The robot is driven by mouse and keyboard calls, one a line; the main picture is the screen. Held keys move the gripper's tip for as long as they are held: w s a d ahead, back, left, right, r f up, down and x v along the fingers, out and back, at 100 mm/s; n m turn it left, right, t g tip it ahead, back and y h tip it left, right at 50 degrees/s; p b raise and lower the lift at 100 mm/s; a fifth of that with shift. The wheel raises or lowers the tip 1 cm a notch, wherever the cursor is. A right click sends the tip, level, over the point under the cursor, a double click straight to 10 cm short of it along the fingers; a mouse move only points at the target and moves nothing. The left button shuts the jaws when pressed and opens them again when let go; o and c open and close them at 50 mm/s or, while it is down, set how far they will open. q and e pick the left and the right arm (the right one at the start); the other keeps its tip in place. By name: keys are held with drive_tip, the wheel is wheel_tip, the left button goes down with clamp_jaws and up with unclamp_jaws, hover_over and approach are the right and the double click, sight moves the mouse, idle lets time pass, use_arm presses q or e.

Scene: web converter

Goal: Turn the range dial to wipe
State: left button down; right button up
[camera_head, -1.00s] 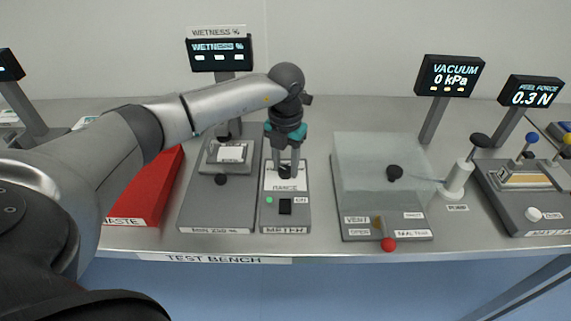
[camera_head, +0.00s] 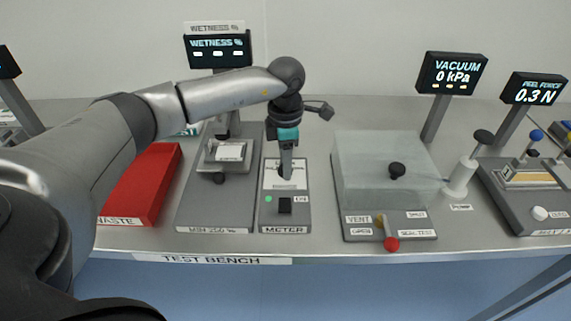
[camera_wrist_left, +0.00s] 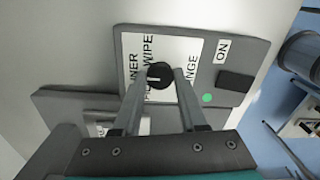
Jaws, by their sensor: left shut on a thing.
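The range dial (camera_wrist_left: 160,76) is a small black knob on the white label plate of the grey METER box (camera_head: 264,215). In the left wrist view it sits between the two fingertips of my left gripper (camera_wrist_left: 161,84), which is shut on it. A pale mark shows on the knob, on the side near the printed word WIPE (camera_wrist_left: 149,50); its exact pointing is hard to read. LINER is printed beside WIPE, and RANGE is partly covered by a finger. In the head view my left gripper (camera_head: 285,165) points down onto the dial and mostly hides it. My right gripper is not in view.
The METER box also has a black ON switch (camera_head: 285,205) and a green light (camera_head: 268,199). The wetness unit (camera_head: 190,212) stands close on its left, with a red waste bin (camera_head: 150,178) beyond. A clear vacuum chamber (camera_head: 360,165) stands to the right across a narrow bare strip.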

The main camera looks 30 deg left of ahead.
use_arm(q)
drive_tip(key=m+b, duration=0.1)
drive_tip(key=m, duration=0.5)
drive_tip(key=shift+w, duration=0.1)
drive_tip(key=m+b, duration=0.1)
drive_tip(key=m, duration=0.4)
drive_tip(key=shift+r, duration=0.1)
drive_tip(key=shift+m, duration=0.4)
drive_tip(key=shift+c, duration=2.2)
unclamp_jaws()
wheel_tip(320, 180, up, 15)
drive_tip(key=p, duration=0.1)
